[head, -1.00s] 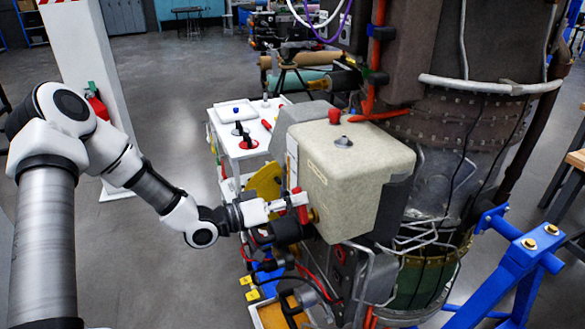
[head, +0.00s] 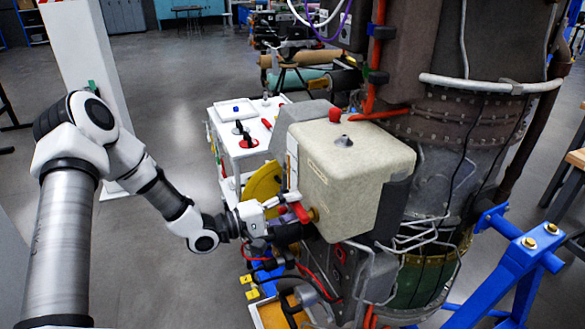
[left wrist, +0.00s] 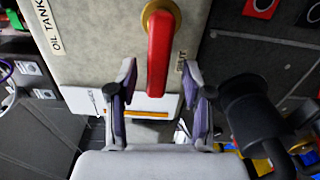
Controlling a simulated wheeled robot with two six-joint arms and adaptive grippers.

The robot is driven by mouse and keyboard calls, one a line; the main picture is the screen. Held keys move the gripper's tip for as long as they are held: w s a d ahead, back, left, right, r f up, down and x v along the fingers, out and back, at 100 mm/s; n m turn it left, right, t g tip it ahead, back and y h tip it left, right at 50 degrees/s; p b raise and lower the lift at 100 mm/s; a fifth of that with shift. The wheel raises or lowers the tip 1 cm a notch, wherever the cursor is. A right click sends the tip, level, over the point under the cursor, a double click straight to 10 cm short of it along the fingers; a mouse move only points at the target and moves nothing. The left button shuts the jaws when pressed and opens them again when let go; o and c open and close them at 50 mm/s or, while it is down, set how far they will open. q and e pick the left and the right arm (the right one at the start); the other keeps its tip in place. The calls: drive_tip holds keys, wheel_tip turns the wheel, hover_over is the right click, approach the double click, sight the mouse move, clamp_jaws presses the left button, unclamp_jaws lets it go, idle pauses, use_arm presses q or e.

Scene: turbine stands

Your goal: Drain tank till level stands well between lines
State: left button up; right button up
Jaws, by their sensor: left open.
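The beige oil tank (head: 350,175) has a red cap on top. A red valve handle (head: 300,212) sits on a brass fitting low on its side. In the left wrist view the handle (left wrist: 159,55) extends from the brass fitting toward my gripper. My left gripper (head: 275,215) is at the handle; its fingers (left wrist: 160,100) are apart, either side of the handle's end, with no clear contact. A narrow pale strip (head: 292,165) runs up the tank's edge; I cannot read a level or lines on it. My right gripper is not in view.
A white cart (head: 240,150) with a red tool stands behind the tank. A yellow disc (head: 264,185) is close behind my gripper. Hoses and an open tray (head: 268,318) lie below. A blue stand (head: 515,270) is at right. Floor at left is clear.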

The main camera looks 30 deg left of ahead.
use_arm(q)
drive_tip(key=shift+s+a+r+p, duration=0.1)
drive_tip(key=shift+s+r+p, duration=0.1)
drive_tip(key=shift+p, duration=0.15)
drive_tip(key=p+v, duration=0.8)
drive_tip(key=v, duration=0.1)
drive_tip(key=shift+s+a, duration=0.15)
drive_tip(key=shift+a, duration=0.05)
drive_tip(key=shift+f, duration=0.2)
